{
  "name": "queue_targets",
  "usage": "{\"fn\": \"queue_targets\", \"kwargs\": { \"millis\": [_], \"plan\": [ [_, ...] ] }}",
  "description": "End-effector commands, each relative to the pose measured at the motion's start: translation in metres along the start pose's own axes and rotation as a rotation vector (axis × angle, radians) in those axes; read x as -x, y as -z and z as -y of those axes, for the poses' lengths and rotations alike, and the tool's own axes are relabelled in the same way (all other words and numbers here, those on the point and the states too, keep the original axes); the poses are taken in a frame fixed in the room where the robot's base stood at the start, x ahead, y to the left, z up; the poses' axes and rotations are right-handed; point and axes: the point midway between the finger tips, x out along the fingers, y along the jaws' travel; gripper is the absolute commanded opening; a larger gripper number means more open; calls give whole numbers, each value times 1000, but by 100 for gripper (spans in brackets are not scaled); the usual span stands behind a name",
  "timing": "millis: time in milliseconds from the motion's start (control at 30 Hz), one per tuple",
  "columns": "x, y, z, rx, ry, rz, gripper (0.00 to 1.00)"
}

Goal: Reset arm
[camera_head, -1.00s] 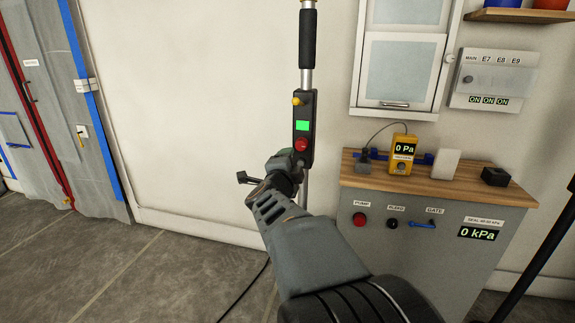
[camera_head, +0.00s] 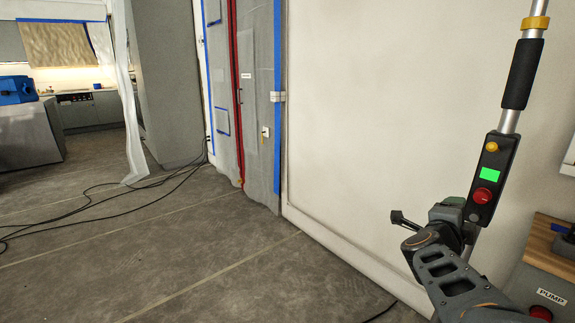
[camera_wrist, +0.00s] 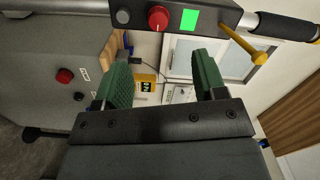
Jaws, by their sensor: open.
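My gripper (camera_wrist: 164,78) shows in the wrist view with its two green fingers spread apart and nothing between them. In the head view my gripper (camera_head: 450,212) is at the lower right, beside a pole-mounted black control box (camera_head: 490,180). The box has a yellow knob, a lit green screen and a red button. It also crosses the top of the wrist view (camera_wrist: 215,16), beyond the fingertips. I cannot tell if they touch.
A wooden-topped grey cabinet (camera_head: 545,240) with a pump label stands at the lower right. A grey plastic sheet with a red zipper (camera_head: 240,105) hangs left of the white wall. Black cables (camera_head: 110,192) lie across the left floor. The middle floor is mostly clear.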

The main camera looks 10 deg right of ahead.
Motion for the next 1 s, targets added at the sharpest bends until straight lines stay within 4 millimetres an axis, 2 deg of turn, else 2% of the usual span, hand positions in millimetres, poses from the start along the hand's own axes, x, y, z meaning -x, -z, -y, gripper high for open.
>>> {"fn": "queue_targets", "kwargs": {
  "millis": [33, 167, 300, 433, 567, 700, 800, 1000],
  "plan": [
    [5, -6, 20, 28, 5, 53, 65],
    [30, -43, 64, 184, 15, 297, 65],
    [82, -86, 106, 449, 30, 640, 65],
    [141, -106, 127, 719, 40, 941, 65],
    [195, -102, 136, 1003, 43, 1191, 65],
    [236, -80, 139, 1273, 31, 1388, 65],
    [256, -63, 140, 1423, 15, 1485, 65],
    [274, -38, 140, 1603, -15, 1586, 65]
  ]
}}
